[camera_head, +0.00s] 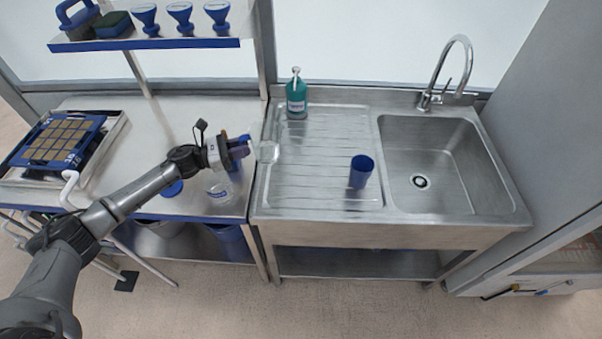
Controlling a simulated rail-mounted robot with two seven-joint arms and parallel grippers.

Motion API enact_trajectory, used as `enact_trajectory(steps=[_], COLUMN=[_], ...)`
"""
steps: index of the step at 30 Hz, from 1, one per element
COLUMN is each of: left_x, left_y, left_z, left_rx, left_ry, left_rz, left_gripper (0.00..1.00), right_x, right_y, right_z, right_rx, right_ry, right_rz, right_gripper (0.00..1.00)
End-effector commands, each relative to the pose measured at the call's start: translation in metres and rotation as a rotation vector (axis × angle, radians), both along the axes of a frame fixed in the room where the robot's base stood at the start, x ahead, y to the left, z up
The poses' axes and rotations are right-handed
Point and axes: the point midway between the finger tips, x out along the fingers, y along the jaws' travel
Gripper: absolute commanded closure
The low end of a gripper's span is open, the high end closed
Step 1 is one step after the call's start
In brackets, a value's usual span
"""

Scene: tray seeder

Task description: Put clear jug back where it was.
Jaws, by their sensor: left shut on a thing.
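My left gripper (243,149) is above the right end of the steel worktable, close to the sink unit's left edge. It is shut on a small see-through thing that looks like the clear jug (268,152), which sticks out to the right of the fingers over the edge of the drainboard. The jug's outline is faint, and I cannot tell whether its base touches anything. My right gripper is not in view.
A clear container (218,191) and a blue disc (172,187) are on the worktable (150,115) below my left forearm. A blue cup (361,172) and a teal soap bottle (296,97) stand on the ribbed drainboard (320,140). The sink basin (450,180) is empty.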

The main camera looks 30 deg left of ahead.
Motion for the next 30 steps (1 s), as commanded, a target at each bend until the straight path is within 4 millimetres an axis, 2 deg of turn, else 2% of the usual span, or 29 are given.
enact_trajectory(steps=[1, 5, 9, 12, 15, 21, 24, 26, 30], left_x=[0.006, 0.019, 0.028, 0.031, 0.033, 0.033, 0.033, 0.033, 0.032], left_y=[-0.024, -0.078, -0.134, -0.164, -0.187, -0.213, -0.216, -0.214, -0.192], left_z=[-0.001, -0.014, -0.015, -0.01, -0.003, 0.007, 0.008, 0.005, -0.01], left_rx=[-0.014, -0.013, -0.012, -0.01, -0.006, -0.003, -0.001, -0.001, 0.001], left_ry=[-0.003, -0.004, -0.004, -0.005, -0.006, -0.004, -0.004, -0.004, 0.0], left_rz=[0.025, 0.115, 0.219, 0.287, 0.342, 0.415, 0.435, 0.443, 0.452], left_gripper=[1.0, 1.0, 1.0, 1.0, 1.0, 1.0, 1.0, 1.0, 1.0], right_x=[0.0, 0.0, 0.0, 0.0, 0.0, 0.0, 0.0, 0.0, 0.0], right_y=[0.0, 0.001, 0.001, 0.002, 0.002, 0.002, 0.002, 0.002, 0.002], right_z=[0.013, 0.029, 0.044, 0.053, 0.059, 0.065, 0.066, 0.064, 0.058], right_rx=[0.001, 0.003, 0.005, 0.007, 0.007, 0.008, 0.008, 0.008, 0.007], right_ry=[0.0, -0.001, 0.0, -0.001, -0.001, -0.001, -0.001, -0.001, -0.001], right_rz=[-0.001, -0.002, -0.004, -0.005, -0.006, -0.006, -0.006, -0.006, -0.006], right_gripper=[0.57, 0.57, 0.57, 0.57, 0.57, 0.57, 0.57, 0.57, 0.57])
